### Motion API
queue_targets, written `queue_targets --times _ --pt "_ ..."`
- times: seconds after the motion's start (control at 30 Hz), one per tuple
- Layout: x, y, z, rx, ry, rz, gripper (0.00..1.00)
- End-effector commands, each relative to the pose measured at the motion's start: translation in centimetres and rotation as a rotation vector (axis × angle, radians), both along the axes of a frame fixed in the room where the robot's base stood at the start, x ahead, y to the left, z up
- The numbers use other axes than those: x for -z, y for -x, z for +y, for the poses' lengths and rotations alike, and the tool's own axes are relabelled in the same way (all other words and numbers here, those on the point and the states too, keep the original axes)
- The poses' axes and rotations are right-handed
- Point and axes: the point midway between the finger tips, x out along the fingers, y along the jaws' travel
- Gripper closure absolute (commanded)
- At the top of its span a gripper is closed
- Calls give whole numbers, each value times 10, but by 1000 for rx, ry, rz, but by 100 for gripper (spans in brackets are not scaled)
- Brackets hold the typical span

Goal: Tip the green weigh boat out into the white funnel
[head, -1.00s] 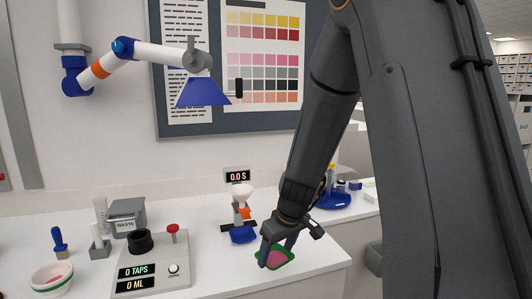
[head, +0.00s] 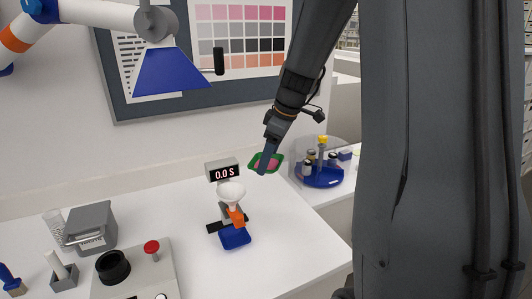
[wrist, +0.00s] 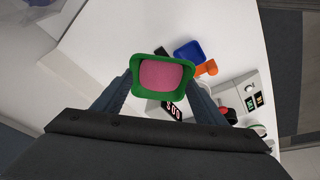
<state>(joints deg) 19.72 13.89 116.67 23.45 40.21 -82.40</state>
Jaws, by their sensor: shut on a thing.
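My gripper (head: 268,157) is shut on the green weigh boat (head: 280,158) and holds it up above the worktop, to the right of and a little higher than the funnel in the head view. In the wrist view the green weigh boat (wrist: 137,92) sits between both fingers of my gripper (wrist: 160,84), with pink powder (wrist: 163,75) in it. The white funnel (head: 231,194) stands upright on a stand with an orange part (head: 236,215) below it.
A blue carousel of small jars (head: 320,175) is at the right.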

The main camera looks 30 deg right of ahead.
Motion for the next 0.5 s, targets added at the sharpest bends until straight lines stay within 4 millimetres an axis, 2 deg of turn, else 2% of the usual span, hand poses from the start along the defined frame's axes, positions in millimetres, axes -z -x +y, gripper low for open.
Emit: queue_targets --times 0.5 --pt "7 1 3 -1 32 1 57"
